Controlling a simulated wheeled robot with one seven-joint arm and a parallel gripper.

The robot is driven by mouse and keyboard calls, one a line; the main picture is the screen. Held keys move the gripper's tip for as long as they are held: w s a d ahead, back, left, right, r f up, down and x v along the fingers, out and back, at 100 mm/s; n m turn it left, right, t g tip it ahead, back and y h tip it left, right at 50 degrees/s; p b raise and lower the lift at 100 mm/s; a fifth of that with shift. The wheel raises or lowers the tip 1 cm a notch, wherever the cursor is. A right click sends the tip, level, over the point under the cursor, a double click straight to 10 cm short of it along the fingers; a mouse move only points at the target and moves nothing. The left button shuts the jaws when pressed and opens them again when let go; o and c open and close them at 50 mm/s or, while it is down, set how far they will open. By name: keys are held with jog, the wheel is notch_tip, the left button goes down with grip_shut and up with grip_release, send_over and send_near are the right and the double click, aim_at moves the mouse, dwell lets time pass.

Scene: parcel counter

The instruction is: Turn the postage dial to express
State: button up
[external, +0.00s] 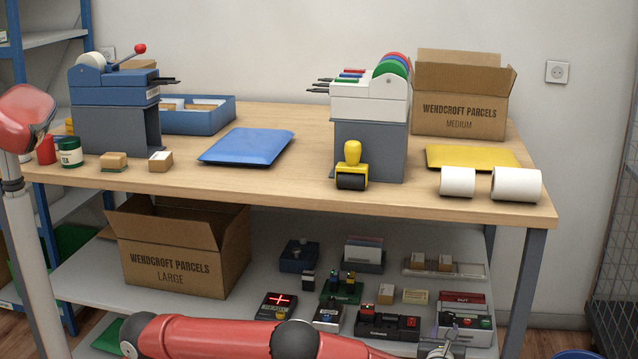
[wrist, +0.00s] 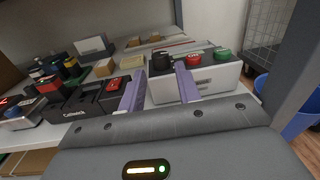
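A pale grey box (wrist: 210,85) with a black knob (wrist: 161,63), a red button (wrist: 193,60) and a green button (wrist: 222,55) on top stands on the lower shelf. The black knob looks like the postage dial; I cannot read any markings around it. The box (external: 478,336) also shows at the lower right in the external view, partly hidden by my gripper. My gripper (wrist: 159,86) is open and empty. In the wrist view its two fingers point toward the box, with the knob between and beyond the tips. I cannot tell whether they touch anything.
A black device with a red button (wrist: 112,84) sits just left of my fingers. Small cartons (wrist: 104,67) lie behind it. A table leg (external: 524,290) stands right of the box, and the tabletop (external: 300,190) is overhead. A blue bin (wrist: 286,95) is on the floor beyond.

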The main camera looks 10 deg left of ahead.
aim_at(446, 317)
jog(key=w, duration=0.7)
jog(key=shift+w+d, duration=0.3)
jog(key=shift+d, duration=0.05)
jog(key=c, duration=0.7)
jog(key=shift+o, duration=0.2)
jog(key=shift+r+m+h+p, duration=0.1)
jog(key=shift+m+h+p, duration=0.3)
jog(key=shift+h, duration=0.2)
jog(key=shift+m+g+h+b, duration=0.45)
jog(key=shift+m+h, duration=0.65)
jog(key=shift+h, duration=0.6)
jog(key=o, duration=0.7)
jog(key=shift+c, duration=0.2)
